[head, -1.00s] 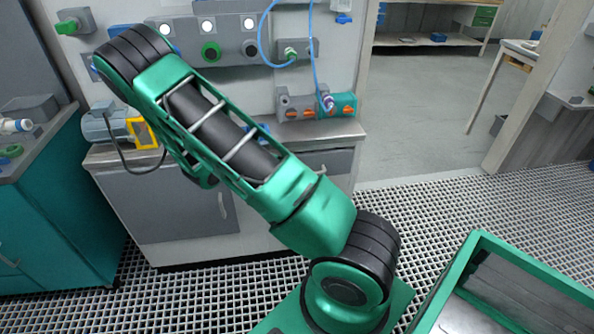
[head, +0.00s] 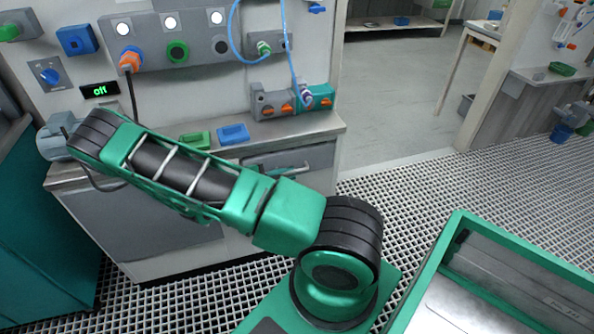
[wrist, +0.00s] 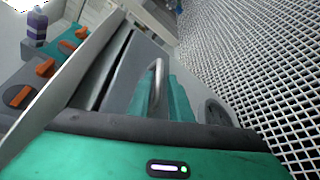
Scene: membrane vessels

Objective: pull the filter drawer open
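The grey filter drawer (head: 287,166) is in the right part of the counter unit, under the worktop; my arm covers much of it in the head view. In the wrist view its grey front (wrist: 128,72) lies ahead of me, with a dark gap along the worktop edge. A metal bar handle (wrist: 157,84) stands out from the drawer front. My gripper (wrist: 160,103) is at the lower end of the handle, with teal parts on both sides of it. I cannot tell whether the fingers touch or squeeze it.
On the worktop (head: 325,122) are a grey and teal block with orange knobs (head: 290,102), a green tray (head: 196,139) and a blue tray (head: 233,133). A teal cabinet (head: 55,235) stands at left. Grated floor (head: 440,190) is open to the right.

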